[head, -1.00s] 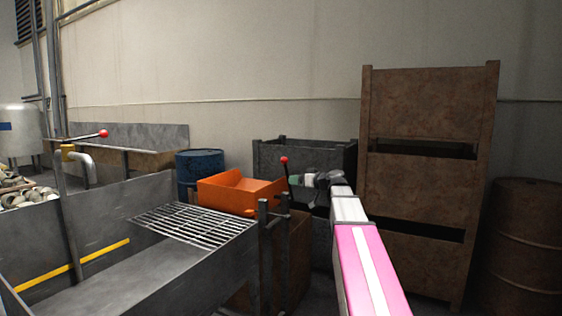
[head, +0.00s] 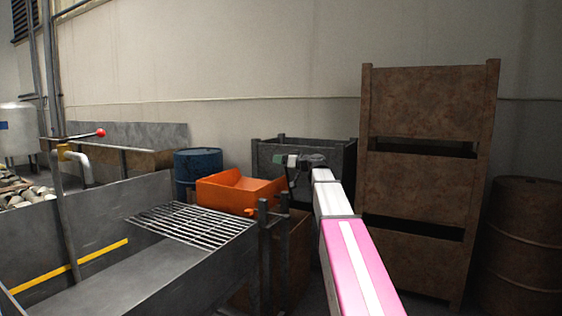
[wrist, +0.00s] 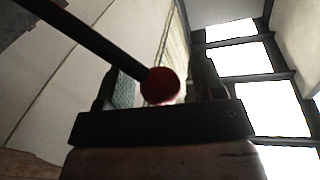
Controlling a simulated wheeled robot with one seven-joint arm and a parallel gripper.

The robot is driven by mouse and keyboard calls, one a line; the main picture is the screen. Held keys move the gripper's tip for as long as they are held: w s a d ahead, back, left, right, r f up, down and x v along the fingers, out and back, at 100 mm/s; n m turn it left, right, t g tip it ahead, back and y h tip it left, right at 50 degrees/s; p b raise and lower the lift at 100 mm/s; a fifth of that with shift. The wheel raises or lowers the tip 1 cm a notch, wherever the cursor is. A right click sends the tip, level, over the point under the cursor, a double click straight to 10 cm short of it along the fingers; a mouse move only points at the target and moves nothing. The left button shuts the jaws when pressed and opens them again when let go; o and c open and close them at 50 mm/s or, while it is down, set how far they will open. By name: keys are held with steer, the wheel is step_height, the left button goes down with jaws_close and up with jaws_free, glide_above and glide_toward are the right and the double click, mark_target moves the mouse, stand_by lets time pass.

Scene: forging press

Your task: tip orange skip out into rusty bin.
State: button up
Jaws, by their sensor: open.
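The orange skip (head: 240,193) sits upright, left of centre in the head view, behind the grated end of a grey tank. A rust-brown bin wall (head: 296,250) shows low behind dark posts, below and right of the skip; its inside is hidden. My gripper (head: 290,162) is right of and slightly above the skip, small and partly hidden by my arm. In the wrist view a red ball knob (wrist: 160,85) on a black lever (wrist: 88,38) lies between my open fingers or just beyond them; I cannot tell whether they touch it.
Stacked rusty crates (head: 425,100) stand right, beside a rusty drum (head: 525,240). A dark grey bin (head: 335,160) stands behind my gripper and a blue drum (head: 198,165) behind the skip. The grey tank (head: 110,205) with its grate (head: 190,225) fills the left foreground.

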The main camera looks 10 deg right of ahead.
steer(key=shift+w+a, duration=0.35)
steer(key=c, duration=1.1)
